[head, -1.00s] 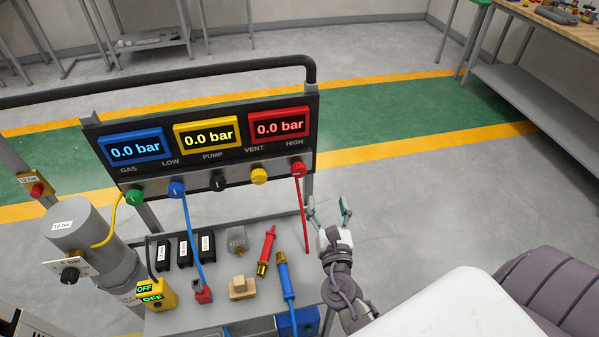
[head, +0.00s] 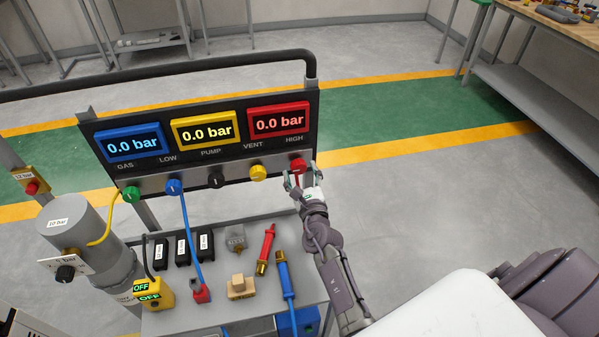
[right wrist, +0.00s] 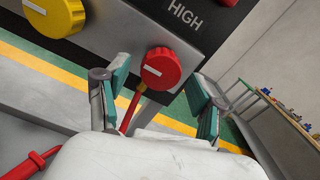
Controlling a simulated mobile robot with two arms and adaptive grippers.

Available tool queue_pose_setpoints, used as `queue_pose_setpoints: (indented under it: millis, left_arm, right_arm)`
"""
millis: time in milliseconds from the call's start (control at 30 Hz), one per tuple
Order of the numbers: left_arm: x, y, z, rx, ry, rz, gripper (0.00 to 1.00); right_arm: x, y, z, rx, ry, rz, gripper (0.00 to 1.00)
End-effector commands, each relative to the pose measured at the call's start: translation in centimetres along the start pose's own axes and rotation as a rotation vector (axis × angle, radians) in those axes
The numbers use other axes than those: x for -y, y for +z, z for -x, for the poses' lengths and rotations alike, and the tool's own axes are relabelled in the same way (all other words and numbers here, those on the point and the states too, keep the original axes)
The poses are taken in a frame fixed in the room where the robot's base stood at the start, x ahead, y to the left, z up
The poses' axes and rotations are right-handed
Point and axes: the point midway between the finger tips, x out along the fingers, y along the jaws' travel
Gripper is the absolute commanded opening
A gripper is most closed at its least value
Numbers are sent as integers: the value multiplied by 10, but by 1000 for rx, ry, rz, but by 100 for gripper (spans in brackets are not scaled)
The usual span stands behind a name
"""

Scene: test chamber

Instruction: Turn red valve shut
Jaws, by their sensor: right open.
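The red valve (head: 297,166) is a ridged round knob at the right end of the panel's knob row, under the HIGH label. In the right wrist view the red valve (right wrist: 160,68) shows a pale bar mark on its face, and a red hose runs down from below it. My right gripper (head: 302,182) is open just in front of and below the valve. In the right wrist view my right gripper (right wrist: 155,95) has its teal-padded fingers apart, one to each side of the valve's lower part, with no visible contact. My left gripper is not in view.
Yellow (head: 258,173), black (head: 216,180), blue (head: 174,186) and green (head: 131,194) knobs line the panel to the left. Displays above read 0.0 bar. A cart top (head: 215,265) below holds a red tool (head: 266,245), a blue tool (head: 285,277) and black blocks.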

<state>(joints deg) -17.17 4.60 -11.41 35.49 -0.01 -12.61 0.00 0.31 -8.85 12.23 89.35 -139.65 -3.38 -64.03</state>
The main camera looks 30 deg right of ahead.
Motion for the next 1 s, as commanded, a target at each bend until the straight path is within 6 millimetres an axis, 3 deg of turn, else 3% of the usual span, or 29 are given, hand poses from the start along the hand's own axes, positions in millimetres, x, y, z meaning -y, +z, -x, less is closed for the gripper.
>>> queue_pose_setpoints:
  millis: [133, 467, 833, 1000]
  left_arm:
    - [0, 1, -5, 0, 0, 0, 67]
    - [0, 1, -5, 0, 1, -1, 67]
    - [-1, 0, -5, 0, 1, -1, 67]
    - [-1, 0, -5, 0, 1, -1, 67]
  right_arm:
    - [0, 0, -13, 1, 0, 0, 67]
    - [0, 0, -16, -1, 0, -1, 67]
    - [0, 0, -16, 0, 0, -1, 7]
    - [0, 0, -16, 0, 0, -7, 7]
